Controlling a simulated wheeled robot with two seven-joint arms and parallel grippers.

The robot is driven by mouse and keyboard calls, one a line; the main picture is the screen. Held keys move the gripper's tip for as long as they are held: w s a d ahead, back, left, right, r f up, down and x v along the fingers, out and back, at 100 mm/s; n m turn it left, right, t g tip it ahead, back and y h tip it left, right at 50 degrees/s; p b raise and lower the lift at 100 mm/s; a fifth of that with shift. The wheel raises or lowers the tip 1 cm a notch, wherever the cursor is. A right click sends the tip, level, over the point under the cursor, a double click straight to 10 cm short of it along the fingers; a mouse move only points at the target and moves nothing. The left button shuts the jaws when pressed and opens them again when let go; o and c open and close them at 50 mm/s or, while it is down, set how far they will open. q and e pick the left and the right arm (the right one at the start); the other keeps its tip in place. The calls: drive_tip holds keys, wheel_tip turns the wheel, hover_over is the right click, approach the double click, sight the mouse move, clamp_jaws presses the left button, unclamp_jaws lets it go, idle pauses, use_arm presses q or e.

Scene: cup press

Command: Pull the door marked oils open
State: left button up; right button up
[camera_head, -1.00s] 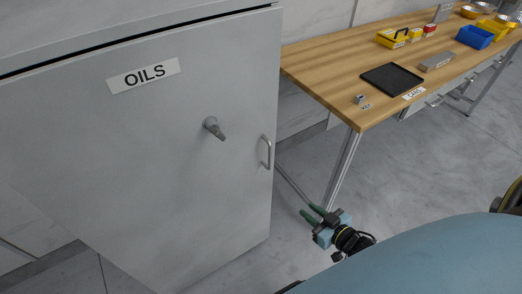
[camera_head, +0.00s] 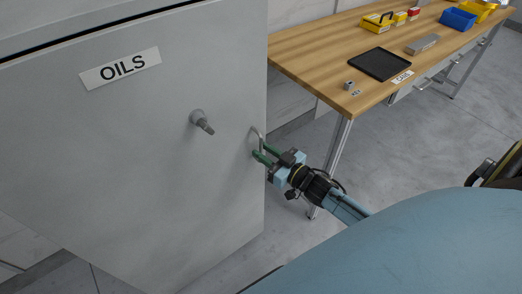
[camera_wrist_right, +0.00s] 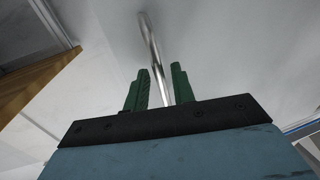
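The grey cabinet door (camera_head: 150,180) bears a white label reading OILS (camera_head: 120,68) and looks closed. A grey latch knob (camera_head: 202,121) sticks out from its middle. A curved metal handle (camera_head: 257,136) is near the door's right edge. My right gripper (camera_head: 262,156) is at the lower part of this handle, its green fingers pointing at the door. In the right wrist view the handle (camera_wrist_right: 152,45) runs between the two open fingers (camera_wrist_right: 160,88), with a gap seen beside it. My left gripper is out of view.
A wooden workbench (camera_head: 310,55) stands right of the cabinet, with a black tray (camera_head: 380,64), a grey block (camera_head: 423,44), a yellow box (camera_head: 377,22) and a blue bin (camera_head: 458,19). Its leg (camera_head: 338,150) is behind my right arm.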

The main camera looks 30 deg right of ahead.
drive_tip(key=shift+x, duration=0.8)
drive_tip(key=shift+c, duration=0.5)
clamp_jaws()
drive_tip(key=shift+s, duration=0.1)
